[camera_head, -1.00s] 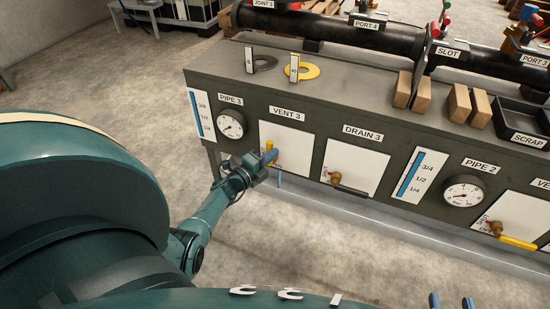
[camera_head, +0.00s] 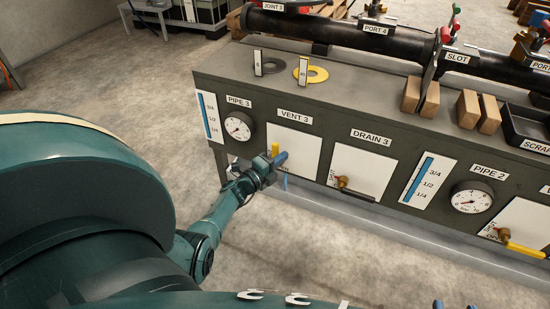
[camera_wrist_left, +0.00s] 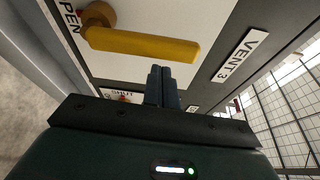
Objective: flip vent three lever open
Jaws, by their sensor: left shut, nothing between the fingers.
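The vent three lever (camera_head: 275,149) is a yellow handle on the white plate under the VENT 3 label (camera_head: 295,117). It stands about upright. In the left wrist view the lever (camera_wrist_left: 150,43) runs from its brass pivot (camera_wrist_left: 98,16) toward the VENT 3 label (camera_wrist_left: 240,54). My left gripper (camera_head: 281,158) is shut and empty beside the lever; its fingertips (camera_wrist_left: 161,72) show near the lever's free end. I cannot tell whether they touch. The gripper and wrist hide part of the plate. Two separated blue fingertips of my right gripper (camera_head: 452,304) show at the bottom edge.
A DRAIN 3 valve (camera_head: 341,182) and a pressure gauge (camera_head: 238,127) flank the vent plate. A second yellow lever (camera_head: 524,249) is at far right. Wooden blocks (camera_head: 468,108) and a black tray (camera_head: 520,130) stand on the bench top. The floor in front is clear.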

